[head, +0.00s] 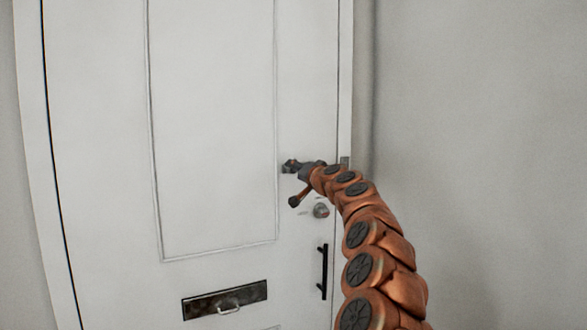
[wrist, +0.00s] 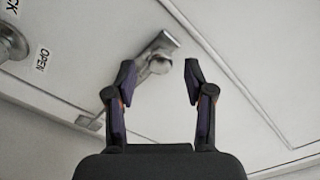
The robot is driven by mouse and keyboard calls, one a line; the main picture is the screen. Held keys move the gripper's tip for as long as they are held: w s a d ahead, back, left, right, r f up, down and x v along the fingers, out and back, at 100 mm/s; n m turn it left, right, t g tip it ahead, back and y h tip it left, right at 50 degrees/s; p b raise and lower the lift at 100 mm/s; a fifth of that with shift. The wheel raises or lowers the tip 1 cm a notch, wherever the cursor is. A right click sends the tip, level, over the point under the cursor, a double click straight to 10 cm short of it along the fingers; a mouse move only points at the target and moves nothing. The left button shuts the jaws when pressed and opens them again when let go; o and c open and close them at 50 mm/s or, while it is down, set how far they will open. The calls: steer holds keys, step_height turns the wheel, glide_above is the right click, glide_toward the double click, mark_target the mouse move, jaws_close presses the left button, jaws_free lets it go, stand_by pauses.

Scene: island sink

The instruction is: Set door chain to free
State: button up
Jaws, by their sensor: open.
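A white door (head: 215,90) fills the left and middle of the head view and is shut. In the wrist view a metal fitting (wrist: 157,57) with a round knob is on the door; it looks like the door chain's hardware. No loose chain links can be made out. My gripper (wrist: 160,72) is open, with its two fingers apart and the knob seen between and just beyond the tips. I cannot tell whether they touch it. In the head view my gripper (head: 300,168) is close to the door near its right edge, and it and my arm largely hide the fitting.
A round lock knob (head: 320,210) sits just below my gripper; in the wrist view its OPEN label (wrist: 40,61) shows. A black pull handle (head: 323,272) and a letter slot (head: 225,299) are lower on the door. A plain grey wall (head: 480,120) lies to the right.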

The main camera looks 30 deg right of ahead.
steer(key=shift+w+p, duration=0.6)
steer(key=shift+w, duration=0.85)
jaws_close()
